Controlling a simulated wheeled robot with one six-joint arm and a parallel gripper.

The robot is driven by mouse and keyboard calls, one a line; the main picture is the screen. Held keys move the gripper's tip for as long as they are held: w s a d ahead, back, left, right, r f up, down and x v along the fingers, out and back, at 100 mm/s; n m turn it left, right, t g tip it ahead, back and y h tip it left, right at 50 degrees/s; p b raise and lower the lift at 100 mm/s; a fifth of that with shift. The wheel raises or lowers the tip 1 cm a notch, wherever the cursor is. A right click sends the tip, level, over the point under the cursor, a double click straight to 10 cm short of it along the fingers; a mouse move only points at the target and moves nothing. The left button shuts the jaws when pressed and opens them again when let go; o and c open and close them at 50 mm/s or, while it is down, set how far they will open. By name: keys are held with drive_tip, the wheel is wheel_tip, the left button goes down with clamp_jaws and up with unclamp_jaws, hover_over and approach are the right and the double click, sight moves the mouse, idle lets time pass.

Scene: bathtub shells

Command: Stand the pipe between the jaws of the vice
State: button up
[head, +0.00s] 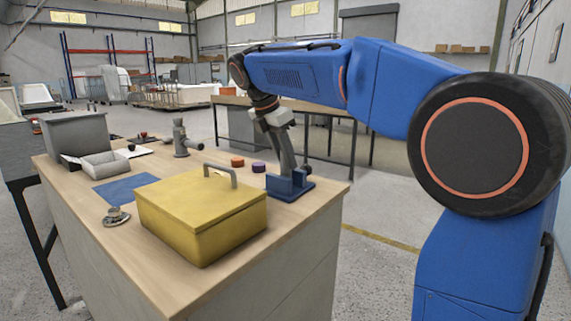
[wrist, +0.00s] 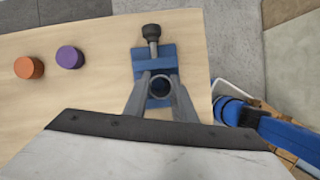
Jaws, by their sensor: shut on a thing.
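The blue vice (head: 290,188) stands at the right end of the wooden bench; in the wrist view its blue body (wrist: 154,58) has a dark screw handle (wrist: 151,33) at the far side. My gripper (head: 287,168) points down over the vice. In the wrist view its fingers (wrist: 160,82) are shut on the pipe (wrist: 160,88), which shows end-on as a dark ring over the vice. The pipe looks roughly upright. I cannot tell how deep it sits between the jaws; the fingers largely hide it in the head view.
A yellow toolbox (head: 203,217) with a grey handle stands just left of the vice. An orange puck (head: 237,162) and a purple puck (head: 259,167) lie behind it. A grey fitting (head: 181,140), an open tray (head: 104,165) and a blue mat (head: 126,189) are farther left.

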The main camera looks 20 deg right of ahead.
drive_tip(key=shift+f, duration=0.9)
drive_tip(key=shift+f, duration=0.1)
drive_tip(key=o, duration=1)
drive_tip(key=v, duration=1.2)
drive_tip(key=shift+s, duration=0.1)
